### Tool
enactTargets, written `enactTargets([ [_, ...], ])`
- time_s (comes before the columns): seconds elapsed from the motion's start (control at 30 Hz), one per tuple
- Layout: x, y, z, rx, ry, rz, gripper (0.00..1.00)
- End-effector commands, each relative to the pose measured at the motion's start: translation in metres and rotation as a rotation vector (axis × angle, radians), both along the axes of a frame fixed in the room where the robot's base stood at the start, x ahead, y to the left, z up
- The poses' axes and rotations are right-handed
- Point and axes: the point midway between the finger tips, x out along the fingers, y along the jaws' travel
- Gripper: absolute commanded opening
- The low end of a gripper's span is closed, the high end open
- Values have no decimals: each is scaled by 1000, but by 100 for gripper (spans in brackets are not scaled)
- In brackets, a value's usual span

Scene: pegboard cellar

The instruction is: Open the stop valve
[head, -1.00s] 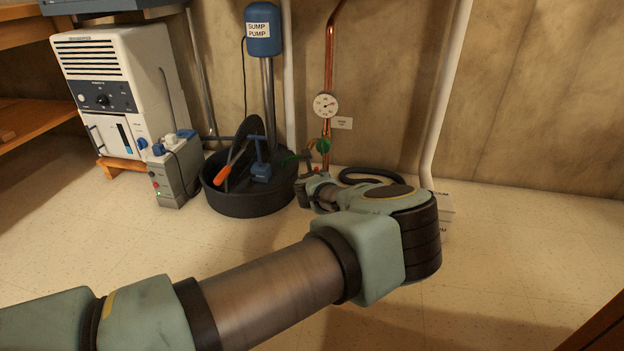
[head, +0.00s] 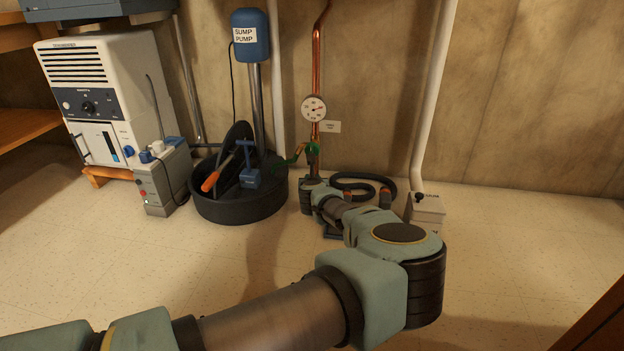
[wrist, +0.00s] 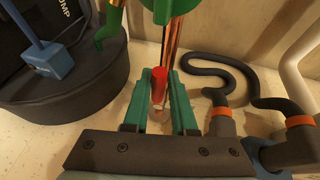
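The stop valve sits low on the copper pipe by the wall. In the head view its green part (head: 313,148) shows small and partly hidden behind my gripper. In the wrist view a green part (wrist: 170,9) is at the top, and a red handle (wrist: 160,78) with a pale metal-like lower part points toward me. My gripper (wrist: 159,80) has its two green fingers on either side of the red handle. They look parted, with a narrow gap; whether either finger touches the handle is unclear. The head view hides the fingers.
A black sump basin (head: 240,208) with a blue pump (head: 250,35) stands left of the valve. A black hose (wrist: 222,70) with orange bands lies to the right. A round gauge (head: 314,108) is on the pipe above. A white pipe (head: 432,95) is farther right. Open floor lies in front.

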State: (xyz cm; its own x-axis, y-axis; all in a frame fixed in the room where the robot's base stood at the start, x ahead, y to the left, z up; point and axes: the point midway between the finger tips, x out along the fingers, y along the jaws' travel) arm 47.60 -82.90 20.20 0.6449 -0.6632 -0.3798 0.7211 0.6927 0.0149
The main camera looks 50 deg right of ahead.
Motion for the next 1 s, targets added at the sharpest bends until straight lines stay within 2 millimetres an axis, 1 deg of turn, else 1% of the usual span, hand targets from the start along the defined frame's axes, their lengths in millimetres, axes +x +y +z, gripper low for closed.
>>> enactTargets([
  [0.03,-1,-1,-1,0,1,-2,30],
  [0.2,0,0,0,-1,1,-1,49],
  [0.23,0,0,0,-1,1,0,50],
  [0.47,0,1,0,0,0,1,50],
  [0.57,-4,5,4,0,1,1,50],
  [0.67,-14,14,11,2,-1,1,50],
  [0.9,-47,47,32,2,0,-2,50],
  [1.0,-56,58,37,-3,5,2,50],
])
